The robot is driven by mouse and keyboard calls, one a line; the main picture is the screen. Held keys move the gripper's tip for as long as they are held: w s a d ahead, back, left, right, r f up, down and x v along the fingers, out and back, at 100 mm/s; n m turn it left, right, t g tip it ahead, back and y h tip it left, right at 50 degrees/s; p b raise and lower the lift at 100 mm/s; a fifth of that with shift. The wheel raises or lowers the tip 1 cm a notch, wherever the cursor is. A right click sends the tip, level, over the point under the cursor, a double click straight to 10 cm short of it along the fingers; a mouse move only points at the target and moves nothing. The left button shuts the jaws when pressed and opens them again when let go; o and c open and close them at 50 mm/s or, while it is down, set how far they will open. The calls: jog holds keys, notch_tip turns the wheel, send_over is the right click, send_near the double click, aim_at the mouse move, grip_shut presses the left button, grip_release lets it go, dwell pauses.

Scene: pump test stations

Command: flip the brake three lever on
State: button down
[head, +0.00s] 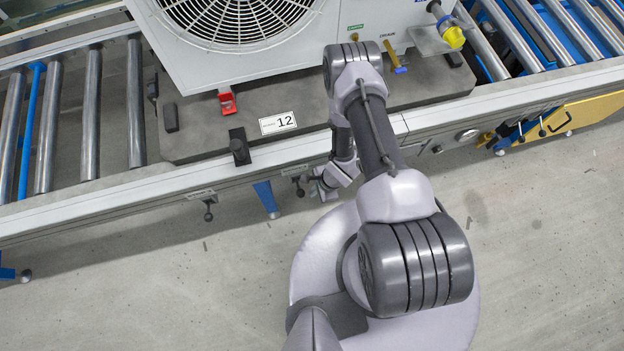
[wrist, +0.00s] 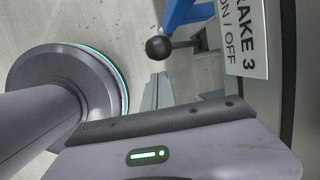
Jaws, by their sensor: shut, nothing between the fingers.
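The brake three lever (wrist: 160,48) is a short arm with a black ball knob, beside a white label (wrist: 240,35) whose visible part reads "AKE 3" and "ON / OFF". In the head view the lever (head: 299,188) hangs from the conveyor's front rail, just left of my gripper (head: 322,190). In the wrist view my gripper's fingers (wrist: 158,92) are together and empty, a little below the knob, with a gap between. The hand's body hides part of the lower scene.
The conveyor rail (head: 225,172) runs along the front. Another black-knobbed lever (head: 208,214) hangs further left. A blue leg (head: 265,197) stands behind the lever. A fan unit (head: 240,50) sits on a grey pallet (head: 195,135) marked 12. The floor in front is clear.

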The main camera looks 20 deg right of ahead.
jog(key=w+d+r+p, duration=0.1)
jog(key=d+r+p, duration=0.2)
jog(key=r, duration=0.5)
jog(key=shift+w+d+r+p, duration=0.15)
jog(key=shift+w+d+p, duration=0.2)
jog(key=shift+d, duration=0.4)
jog(key=shift+s, duration=0.1)
